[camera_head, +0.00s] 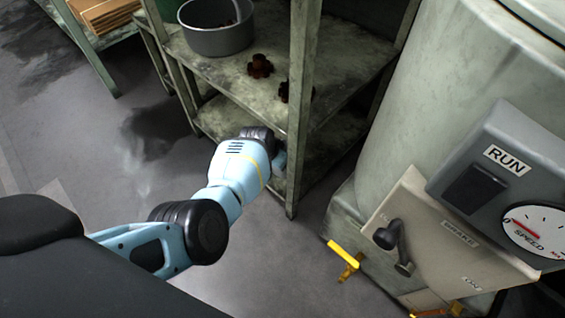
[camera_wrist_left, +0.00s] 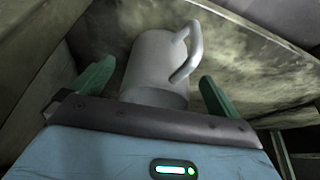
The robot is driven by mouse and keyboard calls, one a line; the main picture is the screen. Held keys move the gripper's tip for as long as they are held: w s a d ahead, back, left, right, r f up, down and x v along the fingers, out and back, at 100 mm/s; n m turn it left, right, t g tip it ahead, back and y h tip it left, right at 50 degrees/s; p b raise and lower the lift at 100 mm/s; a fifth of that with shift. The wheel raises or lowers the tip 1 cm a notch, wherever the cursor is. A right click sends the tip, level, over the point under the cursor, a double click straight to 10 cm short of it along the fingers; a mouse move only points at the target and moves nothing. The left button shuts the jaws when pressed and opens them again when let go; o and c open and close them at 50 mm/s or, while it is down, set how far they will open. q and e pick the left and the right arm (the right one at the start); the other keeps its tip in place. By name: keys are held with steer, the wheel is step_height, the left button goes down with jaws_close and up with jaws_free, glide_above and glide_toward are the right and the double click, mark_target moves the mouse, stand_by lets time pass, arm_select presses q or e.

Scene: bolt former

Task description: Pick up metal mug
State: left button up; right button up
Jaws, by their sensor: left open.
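The metal mug (camera_wrist_left: 153,62) shows in the left wrist view, pale grey, with its handle (camera_wrist_left: 188,52) on the right. It is on a stained shelf surface (camera_wrist_left: 232,62) and sits between the two green fingers of my left gripper (camera_wrist_left: 153,88), which are apart on either side of it. I cannot tell whether either finger touches it. In the head view my left arm reaches to the lower level of the metal shelf; its gripper is mostly hidden behind my wrist and the shelf post, and the mug is not visible there. My right gripper is not in view.
A shelf post (camera_head: 297,110) stands close to my left wrist. The upper shelf (camera_head: 215,72) holds a grey pot (camera_head: 217,38) and rusty brown parts (camera_head: 260,66). A machine with a RUN panel (camera_head: 495,165) and a yellow-handled part (camera_head: 343,254) stands at the right. Open floor lies left.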

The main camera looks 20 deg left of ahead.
arm_select(q)
steer(key=shift+w+d+f+b, duration=0.15)
steer(key=shift+w+f+b, duration=0.25)
steer(key=shift+w+b, duration=0.1)
steer(key=shift+b+x, duration=1.1)
steer(key=shift+b, duration=0.05)
steer(key=shift+c, duration=1.5)
steer(key=c, duration=0.8)
